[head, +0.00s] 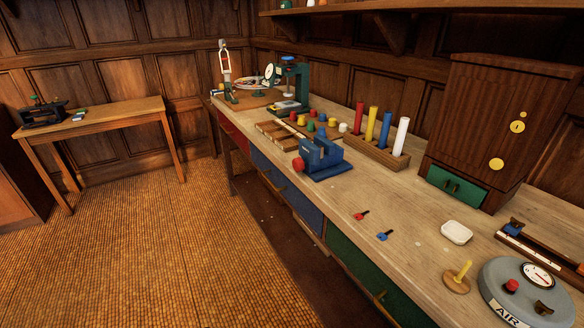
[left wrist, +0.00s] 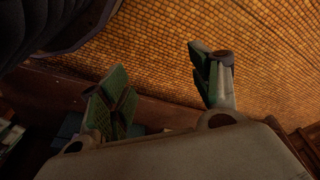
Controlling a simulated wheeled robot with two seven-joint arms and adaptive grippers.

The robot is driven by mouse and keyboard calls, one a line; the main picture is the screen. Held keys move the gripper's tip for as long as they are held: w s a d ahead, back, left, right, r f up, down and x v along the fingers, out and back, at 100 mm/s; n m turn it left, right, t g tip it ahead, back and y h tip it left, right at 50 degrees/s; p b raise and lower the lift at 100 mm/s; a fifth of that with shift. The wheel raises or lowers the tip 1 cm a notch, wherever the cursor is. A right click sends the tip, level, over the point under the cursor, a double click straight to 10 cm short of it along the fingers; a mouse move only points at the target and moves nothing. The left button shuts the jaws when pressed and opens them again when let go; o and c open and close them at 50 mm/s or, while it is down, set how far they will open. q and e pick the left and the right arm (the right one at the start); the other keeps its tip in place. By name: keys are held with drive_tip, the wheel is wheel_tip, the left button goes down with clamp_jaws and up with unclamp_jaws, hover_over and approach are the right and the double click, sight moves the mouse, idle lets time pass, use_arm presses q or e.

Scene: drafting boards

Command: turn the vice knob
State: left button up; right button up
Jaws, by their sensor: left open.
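The blue vice (head: 322,156) stands on the long wooden workbench, near its front edge at mid-length. Its red knob (head: 298,164) is on the left end of the vice, facing the front of the bench. Neither gripper shows in the head view. In the left wrist view my left gripper (left wrist: 162,90) is open, its green-padded fingers wide apart with nothing between them. The woven floor shows beyond the fingers. I cannot make out the vice or its knob in the left wrist view. My right gripper is not in view.
Behind the vice stand a rack of coloured rods (head: 373,149) and several coloured pegs. A green press (head: 291,84) is farther back. A red key (head: 361,215) and a blue key (head: 384,236) lie nearer. The woven floor (head: 190,250) in front of the bench is clear.

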use_arm(q)
drive_tip(key=w+a+r+m+t+y, duration=0.1)
drive_tip(key=w+a+r+t, duration=0.25)
drive_tip(key=w+r, duration=0.65)
drive_tip(key=w+a+r+m+t+y, duration=0.15)
drive_tip(key=w+a+r, duration=0.25)
drive_tip(key=w+r, duration=0.6)
drive_tip(key=w+a+r+m+t+y+p, duration=0.15)
drive_tip(key=w+a+r+t, duration=0.3)
drive_tip(key=w+r, duration=0.6)
drive_tip(key=w+a+r+m+t, duration=0.4)
drive_tip(key=w+r, duration=0.4)
drive_tip(key=r, duration=0.6)
drive_tip(key=s+d+m+g+h, duration=0.2)
drive_tip(key=s+d+h, duration=0.2)
drive_tip(key=d+h, duration=0.5)
drive_tip(key=s+d+m+g+h, duration=0.3)
drive_tip(key=d+h, duration=0.5)
drive_tip(key=shift+s+d+h, duration=0.35)
drive_tip(key=shift+h, duration=0.05)
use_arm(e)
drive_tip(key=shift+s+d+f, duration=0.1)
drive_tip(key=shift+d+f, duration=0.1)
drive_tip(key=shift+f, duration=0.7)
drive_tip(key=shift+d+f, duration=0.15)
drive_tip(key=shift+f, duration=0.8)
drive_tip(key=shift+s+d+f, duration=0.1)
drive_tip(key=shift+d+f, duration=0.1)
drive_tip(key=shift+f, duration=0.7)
